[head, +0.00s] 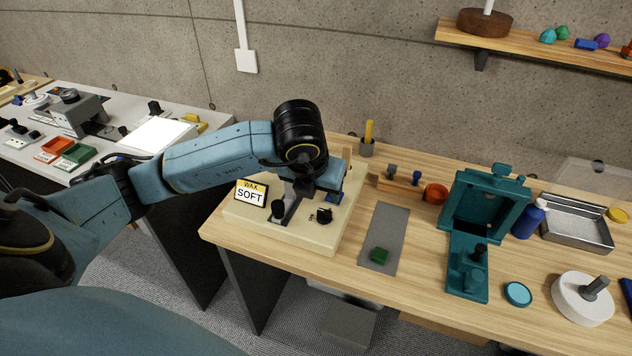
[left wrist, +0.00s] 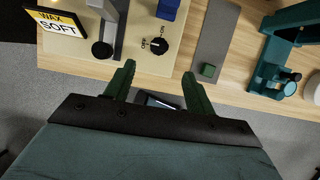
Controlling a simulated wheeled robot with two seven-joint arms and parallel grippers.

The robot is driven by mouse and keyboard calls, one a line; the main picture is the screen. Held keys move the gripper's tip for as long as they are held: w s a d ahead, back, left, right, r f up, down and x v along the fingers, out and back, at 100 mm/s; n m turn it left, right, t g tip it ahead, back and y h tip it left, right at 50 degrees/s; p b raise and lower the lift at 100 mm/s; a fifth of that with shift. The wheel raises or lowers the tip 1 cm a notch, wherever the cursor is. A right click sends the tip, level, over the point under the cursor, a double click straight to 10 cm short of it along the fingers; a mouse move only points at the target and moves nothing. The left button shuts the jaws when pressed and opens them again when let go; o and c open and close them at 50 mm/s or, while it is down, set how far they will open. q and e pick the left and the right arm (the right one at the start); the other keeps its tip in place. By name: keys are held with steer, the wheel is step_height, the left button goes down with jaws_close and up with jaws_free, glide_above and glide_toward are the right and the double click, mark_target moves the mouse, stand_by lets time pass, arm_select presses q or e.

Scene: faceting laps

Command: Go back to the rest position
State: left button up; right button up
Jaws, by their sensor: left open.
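My left arm reaches in from the left in the head view. My left gripper (head: 325,178) hangs at its end, over the cream machine with the SOFT wax sign, and the wrist partly hides it. In the left wrist view the two dark green fingers of the left gripper (left wrist: 158,70) stand apart with nothing between them. The cream machine (head: 305,236) stands on the wooden bench, and its OFF/ON knob (left wrist: 159,46) shows past the fingers. The WAX SOFT sign (head: 251,194) stands at the machine's left. My right gripper is in neither view.
On the wooden bench (head: 410,284) are a grey strip (head: 388,224) with a green block (head: 379,256), a teal fixture (head: 467,268), a metal tray (head: 577,240) and a white disc (head: 569,301). A grey bench (head: 205,158) stands left under my arm. A shelf (head: 535,47) is at upper right.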

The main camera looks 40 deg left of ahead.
arm_select(q)
steer(key=shift+v, duration=1.1)
